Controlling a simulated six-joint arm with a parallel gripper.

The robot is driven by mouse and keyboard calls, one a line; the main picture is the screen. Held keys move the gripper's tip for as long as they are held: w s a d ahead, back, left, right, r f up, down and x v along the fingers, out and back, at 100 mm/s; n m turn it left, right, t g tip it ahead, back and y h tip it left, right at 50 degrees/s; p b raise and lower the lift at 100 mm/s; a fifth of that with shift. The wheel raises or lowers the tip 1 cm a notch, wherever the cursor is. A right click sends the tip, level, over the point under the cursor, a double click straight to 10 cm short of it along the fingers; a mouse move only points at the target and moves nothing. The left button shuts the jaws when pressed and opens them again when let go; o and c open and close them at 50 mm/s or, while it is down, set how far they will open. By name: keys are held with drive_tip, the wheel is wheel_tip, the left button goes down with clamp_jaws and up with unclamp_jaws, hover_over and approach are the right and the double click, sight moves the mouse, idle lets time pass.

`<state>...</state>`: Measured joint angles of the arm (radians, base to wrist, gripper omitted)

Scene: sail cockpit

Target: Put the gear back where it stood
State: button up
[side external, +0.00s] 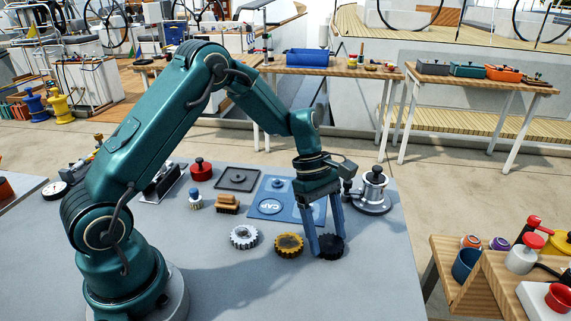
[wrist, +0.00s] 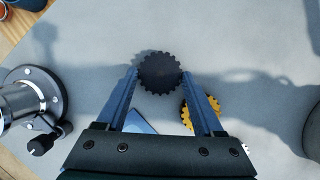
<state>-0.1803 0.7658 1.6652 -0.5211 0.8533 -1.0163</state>
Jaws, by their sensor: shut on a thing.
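My gripper (side external: 326,246) points down and is shut on the black gear (side external: 331,247), its two blue fingers on either side of the rim. In the wrist view the black gear (wrist: 160,71) lies flat between the fingertips (wrist: 160,75). It is at or very close to the grey table top; I cannot tell whether it touches. A yellow-orange gear (side external: 289,245) lies just left of it, and a silver gear (side external: 244,237) lies further left. The yellow gear is partly hidden behind a finger in the wrist view (wrist: 187,116).
A blue "CAP" mat (side external: 270,207) and a dark square plate (side external: 238,179) lie behind the gears. A metal winch-like part (side external: 374,192) stands at the back right. The table front is clear.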

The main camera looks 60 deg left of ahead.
drive_tip(key=o, duration=1.5)
drive_tip(key=shift+f, duration=0.1)
drive_tip(key=shift+o, duration=0.2)
drive_tip(key=v, duration=1.1)
drive_tip(key=s+d+r+m+t+y, duration=0.2)
drive_tip(key=s+r+m+y, duration=0.1)
drive_tip(key=s+r+m, duration=0.45)
drive_tip(key=s+f+m+t+y, duration=0.1)
drive_tip(key=s+f+m+t, duration=0.1)
drive_tip(key=s+m, duration=0.8)
drive_tip(key=shift+d+f+t, duration=0.2)
drive_tip(key=shift+d+t, duration=0.05)
drive_tip(key=shift+t, duration=0.55)
drive_tip(key=shift+m, duration=0.25)
